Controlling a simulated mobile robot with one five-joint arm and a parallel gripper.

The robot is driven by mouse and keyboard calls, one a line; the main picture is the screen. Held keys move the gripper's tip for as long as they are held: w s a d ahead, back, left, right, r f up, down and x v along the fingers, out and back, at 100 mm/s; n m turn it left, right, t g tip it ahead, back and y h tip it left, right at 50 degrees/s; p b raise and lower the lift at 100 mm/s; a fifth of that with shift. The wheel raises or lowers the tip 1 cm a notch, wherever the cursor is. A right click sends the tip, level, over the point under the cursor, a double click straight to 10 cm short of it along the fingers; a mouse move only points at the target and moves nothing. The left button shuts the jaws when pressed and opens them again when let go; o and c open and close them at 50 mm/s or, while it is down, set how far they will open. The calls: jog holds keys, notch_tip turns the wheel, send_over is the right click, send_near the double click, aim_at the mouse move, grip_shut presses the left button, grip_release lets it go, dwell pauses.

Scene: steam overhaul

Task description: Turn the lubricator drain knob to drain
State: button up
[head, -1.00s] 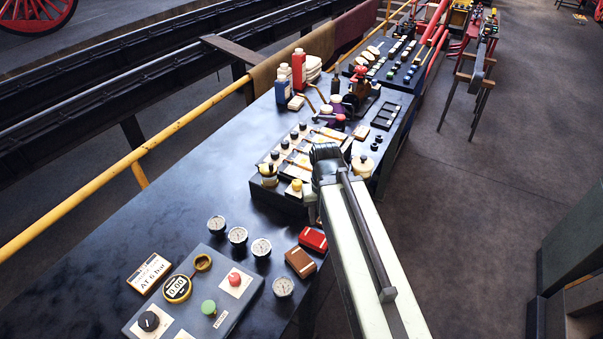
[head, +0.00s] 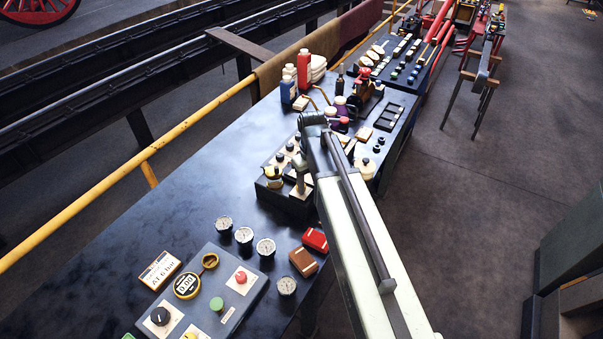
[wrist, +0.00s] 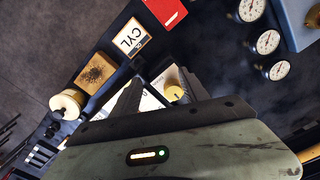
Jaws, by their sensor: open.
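In the wrist view a cream-yellow round knob (wrist: 174,92) stands close beyond my open gripper (wrist: 150,96), near its right finger. I cannot read a label on it, so I cannot confirm it is the lubricator drain knob. A pale plate shows between the fingers, partly hidden by my wrist. In the head view my gripper (head: 301,184) points down over the front of a dark block (head: 292,206) with several black knobs and pale plates. A yellowish fitting (head: 273,178) sits at the block's left front corner. My arm hides the block's right front part. Contact cannot be made out.
A cream jar (head: 366,169) stands right of my arm. Red (head: 315,239) and brown (head: 303,262) boxes, several gauges (head: 265,248) and a grey control panel (head: 205,300) lie nearer. A CYL sign (wrist: 131,38) shows in the wrist view.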

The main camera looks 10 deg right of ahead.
jog(key=r+p, duration=0.1)
jog(key=r, duration=0.1)
jog(key=w+a+r+p, duration=0.1)
jog(key=r, duration=0.1)
jog(key=w+a+r+p, duration=0.1)
jog(key=r, duration=0.1)
jog(key=shift+w+a, duration=0.1)
jog(key=shift+w, duration=0.15)
jog(key=shift+s+a+r+n, duration=0.1)
jog(key=shift+a+n, duration=0.1)
jog(key=shift+n, duration=0.1)
notch_tip(320, 180, down, 8)
jog(key=b, duration=0.8)
jog(key=shift+f, duration=0.25)
jog(key=shift+r, duration=0.1)
grip_shut()
